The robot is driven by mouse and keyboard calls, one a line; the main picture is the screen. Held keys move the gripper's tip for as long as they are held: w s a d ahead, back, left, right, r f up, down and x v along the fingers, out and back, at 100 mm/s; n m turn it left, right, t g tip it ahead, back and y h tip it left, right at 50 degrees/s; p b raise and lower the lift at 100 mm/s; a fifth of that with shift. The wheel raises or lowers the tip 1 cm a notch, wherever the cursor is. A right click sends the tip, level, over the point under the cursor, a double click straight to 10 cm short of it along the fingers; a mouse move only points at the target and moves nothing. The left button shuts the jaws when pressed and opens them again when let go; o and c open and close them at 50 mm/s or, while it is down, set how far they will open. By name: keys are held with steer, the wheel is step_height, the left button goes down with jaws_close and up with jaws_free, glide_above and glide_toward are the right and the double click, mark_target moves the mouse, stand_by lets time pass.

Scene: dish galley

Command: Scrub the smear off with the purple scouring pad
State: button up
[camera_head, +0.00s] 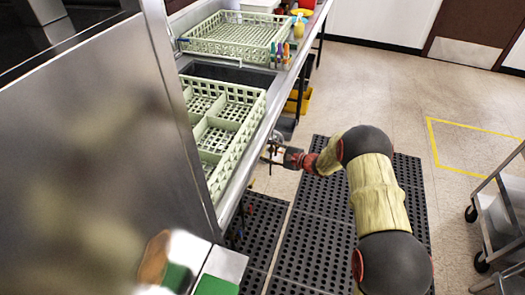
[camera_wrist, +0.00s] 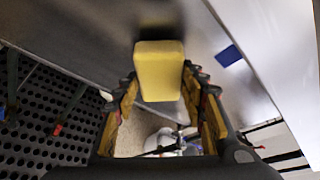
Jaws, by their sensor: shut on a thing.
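My gripper (camera_head: 272,152) is beside the front edge of the metal counter, at the end of my arm. In the wrist view its fingers (camera_wrist: 160,88) are shut on a yellow block (camera_wrist: 160,70), which looks like a sponge or pad. I see no purple on the face of the block turned to the camera. The block is too small to make out in the head view. I cannot clearly pick out the smear; a dim brownish blur shows on the large steel panel (camera_head: 70,150) at the left, and may be only a reflection.
Pale green dish racks (camera_head: 236,172) and (camera_head: 232,52) stand on the counter (camera_head: 262,140). Coloured bottles (camera_head: 280,52) stand near its edge. Black perforated mats (camera_head: 310,235) cover the floor. A metal cart (camera_head: 508,215) is at the right. A blue patch (camera_wrist: 230,57) shows in the wrist view.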

steer(key=shift+s+d, duration=0.3)
steer(key=shift+d, duration=0.4)
steer(key=shift+s+d, duration=0.25)
steer(key=shift+d, duration=0.5)
steer(key=shift+s+d, duration=0.3)
steer(key=shift+d, duration=0.4)
steer(key=shift+s+d, duration=0.25)
steer(key=shift+d, duration=0.45)
steer(key=shift+s+d, duration=0.25)
steer(key=shift+d, duration=0.45)
